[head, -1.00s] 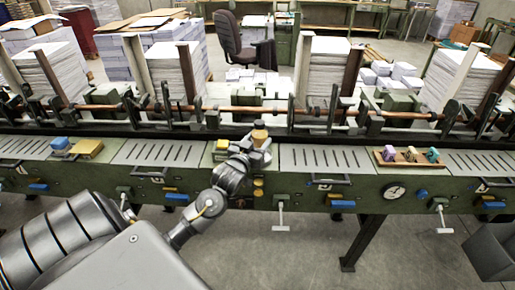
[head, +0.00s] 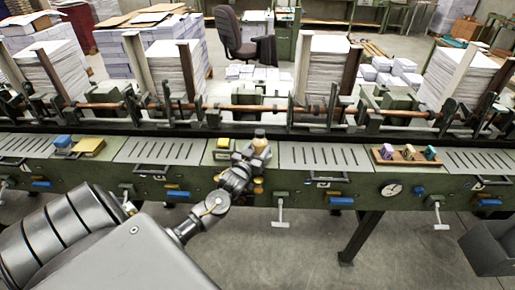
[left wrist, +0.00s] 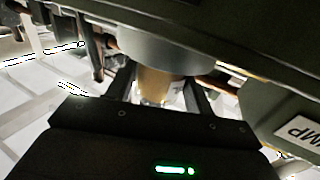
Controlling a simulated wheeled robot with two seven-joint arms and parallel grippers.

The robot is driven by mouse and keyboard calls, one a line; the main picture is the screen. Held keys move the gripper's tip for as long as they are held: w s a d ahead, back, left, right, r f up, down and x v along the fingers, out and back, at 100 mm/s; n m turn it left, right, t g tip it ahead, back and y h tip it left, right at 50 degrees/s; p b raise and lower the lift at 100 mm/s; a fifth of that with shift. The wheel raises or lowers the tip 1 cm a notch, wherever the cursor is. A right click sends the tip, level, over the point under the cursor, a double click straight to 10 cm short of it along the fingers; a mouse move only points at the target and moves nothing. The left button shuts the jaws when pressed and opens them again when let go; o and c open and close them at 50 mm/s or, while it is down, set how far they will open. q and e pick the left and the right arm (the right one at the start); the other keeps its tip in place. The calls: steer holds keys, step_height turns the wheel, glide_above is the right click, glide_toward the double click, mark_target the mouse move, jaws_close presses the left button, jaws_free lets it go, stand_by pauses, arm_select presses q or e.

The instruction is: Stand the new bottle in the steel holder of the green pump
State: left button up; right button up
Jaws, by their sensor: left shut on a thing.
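My left gripper (head: 257,152) is shut on an amber bottle (head: 260,142) with a paler top, at the front edge of the green machine. The bottle looks roughly upright. In the left wrist view the amber bottle (left wrist: 155,82) sits between the dark fingers of my left gripper (left wrist: 160,95). A grey cylinder (left wrist: 165,45) lies against its upper part in that view; I cannot tell for sure that it is the steel holder. A green body with a plate ending in "MP" (left wrist: 300,133) is close beside it. My right gripper is not in view.
A yellow block (head: 223,142) sits just left of the gripper. A wooden tray (head: 383,159) with purple, olive and green pieces stands to the right. Blue and yellow blocks (head: 88,147) lie at the left. Slotted plates (head: 325,157) and paper stacks (head: 321,70) line the machine.

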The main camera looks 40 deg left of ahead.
arm_select(q)
steer(key=shift+f, duration=0.15)
steer(key=shift+f, duration=0.1)
steer(key=o, duration=1)
steer(key=shift+r, duration=0.3)
steer(key=shift+b+v, duration=1.35)
steer(key=shift+v, duration=4.7)
steer(key=shift+f, duration=0.15)
